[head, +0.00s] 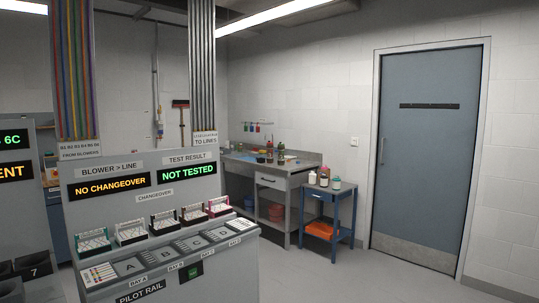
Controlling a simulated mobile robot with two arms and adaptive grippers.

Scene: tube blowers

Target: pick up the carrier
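The task's carrier is not labelled, so I cannot tell which item it is. A flat pale item with coloured marks (99,274) lies at the left end of the lower row, beside bays marked A (129,266) to D. Neither of my grippers is in view.
The grey console (220,272) reads "NO CHANGEOVER" and "NOT TESTED". Behind it stand a sink bench (272,180) and a blue cart (337,190) with bottles. A closed blue door (425,150) is at right. The floor before it (380,275) is clear.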

